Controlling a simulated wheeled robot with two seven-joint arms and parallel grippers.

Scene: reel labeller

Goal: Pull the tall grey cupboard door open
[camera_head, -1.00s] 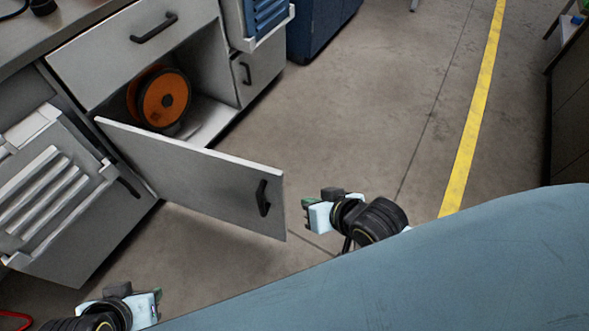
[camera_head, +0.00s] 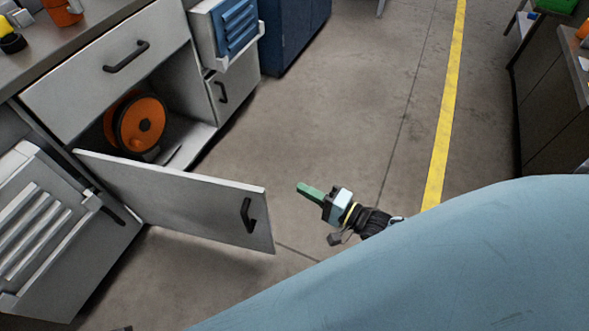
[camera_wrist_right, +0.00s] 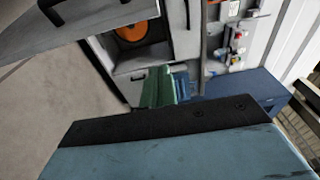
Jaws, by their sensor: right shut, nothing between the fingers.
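The grey cupboard door (camera_head: 165,197) stands swung well out from its cupboard, over the floor. Its black bar handle (camera_head: 247,215) is near the free edge. In the right wrist view the door (camera_wrist_right: 105,22) crosses the upper left. My right gripper (camera_head: 303,187) is shut and empty. Its green fingers point up and left, a little to the right of the door's free edge, with a gap between. The fingers also show in the right wrist view (camera_wrist_right: 158,84). Of my left arm, at most a small dark bit shows at the bottom edge of the head view.
The open cupboard (camera_head: 182,128) holds an orange reel (camera_head: 140,123). A closed drawer (camera_head: 105,70) is above it. The floor (camera_head: 350,110) right of the door is clear up to a yellow line (camera_head: 440,130).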

